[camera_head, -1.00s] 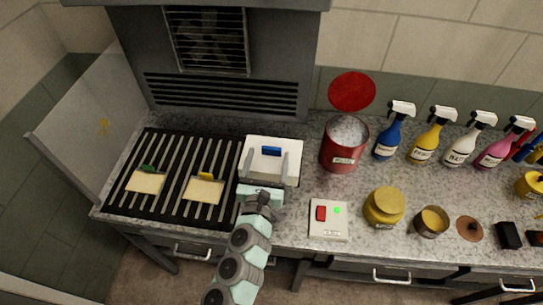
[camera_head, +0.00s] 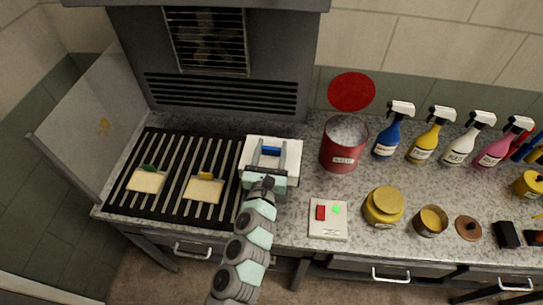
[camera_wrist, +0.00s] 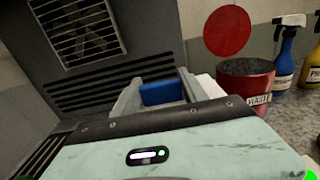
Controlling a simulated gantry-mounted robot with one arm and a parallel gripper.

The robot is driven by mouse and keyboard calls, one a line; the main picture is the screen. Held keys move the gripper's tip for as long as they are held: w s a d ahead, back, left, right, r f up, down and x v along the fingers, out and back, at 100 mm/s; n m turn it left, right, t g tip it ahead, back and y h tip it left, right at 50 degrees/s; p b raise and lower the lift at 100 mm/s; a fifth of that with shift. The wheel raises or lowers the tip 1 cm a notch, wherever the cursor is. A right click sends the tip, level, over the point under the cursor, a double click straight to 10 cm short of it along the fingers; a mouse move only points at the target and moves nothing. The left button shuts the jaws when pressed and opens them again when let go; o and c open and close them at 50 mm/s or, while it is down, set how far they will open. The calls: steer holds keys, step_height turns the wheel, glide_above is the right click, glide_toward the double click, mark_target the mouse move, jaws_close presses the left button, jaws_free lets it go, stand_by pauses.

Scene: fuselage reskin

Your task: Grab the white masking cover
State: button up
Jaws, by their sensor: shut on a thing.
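The white masking cover (camera_head: 294,149) is a white block-like piece with a blue handle (camera_head: 271,151) on top. It sits at the right end of the slatted grill in the head view. My gripper (camera_head: 269,152) is over the cover, its two grey fingers shut on the blue handle from its left and right ends. In the wrist view the blue handle (camera_wrist: 162,92) shows between the fingers, and a strip of the white cover (camera_wrist: 208,86) shows to the right. The wrist body hides the cover's near part.
A red can (camera_head: 342,146) stands close to the right of the cover. A switch box (camera_head: 328,219) with a red button and green light lies in front. Two pale slabs (camera_head: 146,181) (camera_head: 204,189) rest on the grill. Several spray bottles (camera_head: 386,138) stand further right.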

steer(key=c, duration=0.7)
